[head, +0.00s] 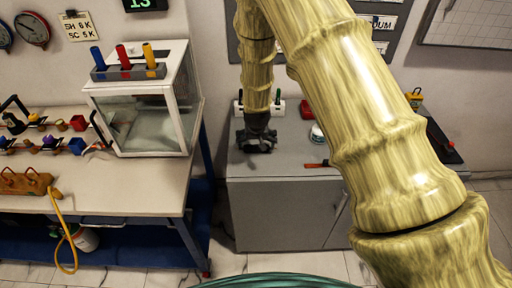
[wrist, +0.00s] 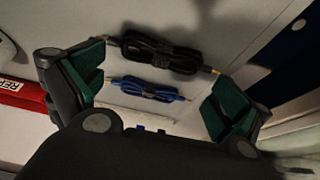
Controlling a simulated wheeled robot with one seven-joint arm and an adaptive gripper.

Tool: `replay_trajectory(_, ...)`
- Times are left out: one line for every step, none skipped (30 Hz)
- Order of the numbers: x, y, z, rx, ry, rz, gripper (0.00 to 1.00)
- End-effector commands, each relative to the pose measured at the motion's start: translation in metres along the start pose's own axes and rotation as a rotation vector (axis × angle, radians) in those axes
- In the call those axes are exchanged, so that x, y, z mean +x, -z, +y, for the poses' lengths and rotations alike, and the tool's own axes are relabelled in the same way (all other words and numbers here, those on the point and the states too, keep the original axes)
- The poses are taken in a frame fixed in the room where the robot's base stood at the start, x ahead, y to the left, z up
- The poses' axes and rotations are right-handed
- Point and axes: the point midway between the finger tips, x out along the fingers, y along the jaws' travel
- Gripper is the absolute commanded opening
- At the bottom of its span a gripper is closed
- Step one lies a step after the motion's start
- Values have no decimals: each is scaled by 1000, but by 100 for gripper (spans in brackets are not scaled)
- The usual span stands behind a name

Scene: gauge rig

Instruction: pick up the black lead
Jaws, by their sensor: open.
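The black lead (wrist: 160,52) is a coiled bundle with brass-coloured ends, tied in the middle, in the wrist view. It lies on a pale grey surface, across the gap between my gripper's green-padded fingers. My gripper (wrist: 158,72) is open and has nothing held between its pads. In the head view my gripper (head: 257,146) points down low over the grey cabinet top (head: 265,172). The leads cannot be made out there, as my gripper covers that spot. A similar blue lead (wrist: 143,90) lies beside the black one, nearer the gripper body in the wrist view.
On the cabinet stand a white tub (head: 317,133) and an orange-red tool (head: 316,164), right of my gripper. A white rack (head: 278,107) stands behind. A glass-fronted case (head: 146,122) stands on the left bench. A red labelled object (wrist: 22,92) shows in the wrist view.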

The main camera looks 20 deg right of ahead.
Motion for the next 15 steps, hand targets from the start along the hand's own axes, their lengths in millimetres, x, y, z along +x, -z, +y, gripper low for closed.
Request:
replay_trajectory(2,0,0,0,0,-2,100)
replay_trajectory(5,-1,0,0,0,-2,100)
replay_trajectory(8,-1,0,0,0,-2,100)
replay_trajectory(11,-1,0,0,0,-1,100)
replay_trajectory(14,-1,0,0,0,0,100)
replay_trajectory(18,-1,0,0,0,-1,100)
replay_trajectory(21,-1,0,0,0,-1,100)
replay_trajectory(23,-1,0,0,0,-1,100)
replay_trajectory(25,-1,0,0,0,0,100)
replay_trajectory(27,-1,0,0,0,0,100)
replay_trajectory(29,-1,0,0,0,0,100)
replay_trajectory(30,-1,0,0,0,0,100)
replay_trajectory(31,-1,0,0,0,0,100)
replay_trajectory(32,-1,0,0,0,0,100)
replay_trajectory(32,-1,0,0,0,0,100)
